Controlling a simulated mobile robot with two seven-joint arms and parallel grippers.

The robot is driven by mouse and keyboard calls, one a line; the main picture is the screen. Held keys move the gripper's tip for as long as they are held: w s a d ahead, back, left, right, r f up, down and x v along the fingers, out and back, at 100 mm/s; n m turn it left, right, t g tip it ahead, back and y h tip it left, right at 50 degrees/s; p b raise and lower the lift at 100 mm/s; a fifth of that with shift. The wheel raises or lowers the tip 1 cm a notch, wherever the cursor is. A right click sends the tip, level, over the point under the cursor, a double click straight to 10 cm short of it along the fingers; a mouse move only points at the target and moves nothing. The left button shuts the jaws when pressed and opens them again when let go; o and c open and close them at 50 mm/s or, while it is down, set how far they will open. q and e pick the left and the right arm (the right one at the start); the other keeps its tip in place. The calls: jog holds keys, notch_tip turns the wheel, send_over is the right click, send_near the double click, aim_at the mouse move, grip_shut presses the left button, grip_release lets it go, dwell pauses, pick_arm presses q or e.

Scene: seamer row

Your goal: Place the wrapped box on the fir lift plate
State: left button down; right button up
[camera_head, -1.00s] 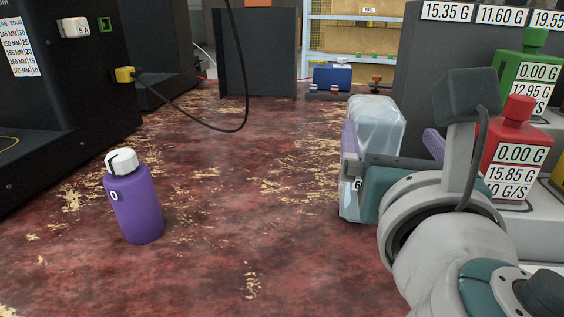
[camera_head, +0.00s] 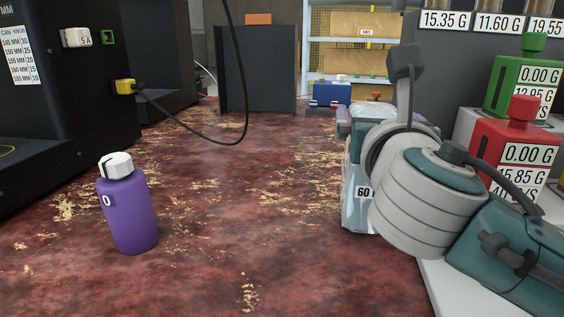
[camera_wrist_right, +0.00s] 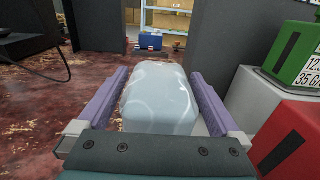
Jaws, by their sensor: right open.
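The wrapped box (camera_head: 358,205) stands on the worn red surface, right of the middle in the head view, in clear, shiny wrapping. My right arm hides much of it there. In the right wrist view the wrapped box (camera_wrist_right: 160,98) lies between the two purple fingers of my right gripper (camera_wrist_right: 159,76). The fingers are open, with a visible gap on the left side; contact on the right is unclear. In the head view my right gripper (camera_head: 382,118) is at the top of the box, partly hidden by its wrist. No plate that I can identify as the fir lift plate shows. My left gripper is not in view.
A purple bottle (camera_head: 128,212) with a white cap stands at left. Black machines (camera_head: 60,95) line the left, with a hanging cable (camera_head: 215,140). Red (camera_head: 514,150) and green (camera_head: 525,82) labelled containers stand at right. The middle of the red surface is clear.

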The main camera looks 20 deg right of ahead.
jog(key=shift+c, duration=0.4)
jog(key=shift+r, duration=0.1)
grip_shut()
